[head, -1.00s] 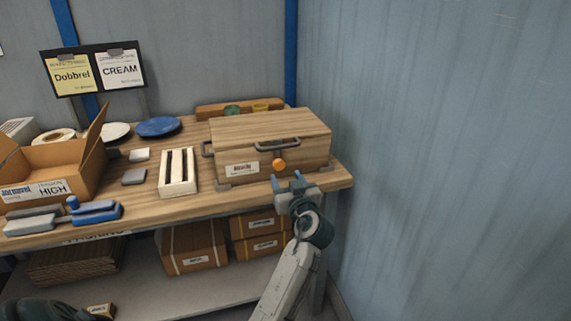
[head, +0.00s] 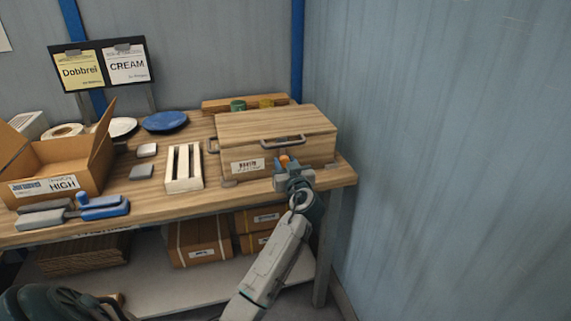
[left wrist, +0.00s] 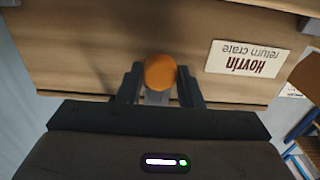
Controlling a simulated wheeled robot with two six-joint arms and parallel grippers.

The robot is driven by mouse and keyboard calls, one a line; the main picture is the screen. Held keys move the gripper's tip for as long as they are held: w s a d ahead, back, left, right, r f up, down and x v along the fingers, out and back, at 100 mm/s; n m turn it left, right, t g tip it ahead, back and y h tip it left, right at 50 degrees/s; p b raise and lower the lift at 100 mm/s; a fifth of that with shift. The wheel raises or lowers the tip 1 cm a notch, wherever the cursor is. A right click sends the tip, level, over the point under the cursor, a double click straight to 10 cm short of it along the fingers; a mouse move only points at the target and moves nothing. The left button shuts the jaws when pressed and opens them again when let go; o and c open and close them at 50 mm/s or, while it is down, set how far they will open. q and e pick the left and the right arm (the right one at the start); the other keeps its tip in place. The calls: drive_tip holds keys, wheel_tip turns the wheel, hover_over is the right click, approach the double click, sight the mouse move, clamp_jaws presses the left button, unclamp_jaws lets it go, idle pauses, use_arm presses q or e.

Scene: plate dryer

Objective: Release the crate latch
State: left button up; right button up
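The wooden crate (head: 262,150) sits lid down on the right end of the workbench. It has a grey handle (head: 283,142) on its front lid edge and a white label (head: 248,166). The latch is a round orange knob (head: 284,160) on the crate's front, also clear in the left wrist view (left wrist: 160,71). My left gripper (head: 284,164) is at the crate front with its fingers open around the knob. In the left wrist view the fingers (left wrist: 160,88) stand on either side of the knob, close to it; contact is not clear. My right gripper is out of view.
A slotted wooden rack (head: 184,167) stands left of the crate. An open cardboard box (head: 60,178), a blue-handled tool (head: 100,206) and a blue plate (head: 165,121) lie farther left. A blue wall (head: 440,160) rises on the right.

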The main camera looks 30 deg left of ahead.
use_arm(q)
drive_tip(key=shift+m, duration=0.4)
drive_tip(key=shift+c, duration=0.3)
drive_tip(key=m, duration=0.3)
drive_tip(key=shift+m, duration=0.8)
drive_tip(key=m, duration=0.2)
drive_tip(key=shift+w+d+m+p, duration=0.1)
drive_tip(key=shift+m+p, duration=0.3)
drive_tip(key=m+p, duration=0.2)
drive_tip(key=m, duration=0.3)
drive_tip(key=shift+m+p, duration=0.4)
drive_tip(key=shift+m, duration=0.3)
drive_tip(key=shift+f+m+p, duration=0.2)
drive_tip(key=shift+m+p, duration=0.65)
drive_tip(key=shift+m, duration=0.75)
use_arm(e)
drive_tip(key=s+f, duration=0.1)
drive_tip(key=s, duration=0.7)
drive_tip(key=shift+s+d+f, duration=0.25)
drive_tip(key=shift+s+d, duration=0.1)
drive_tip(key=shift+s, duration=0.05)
use_arm(q)
drive_tip(key=shift+f, duration=0.1)
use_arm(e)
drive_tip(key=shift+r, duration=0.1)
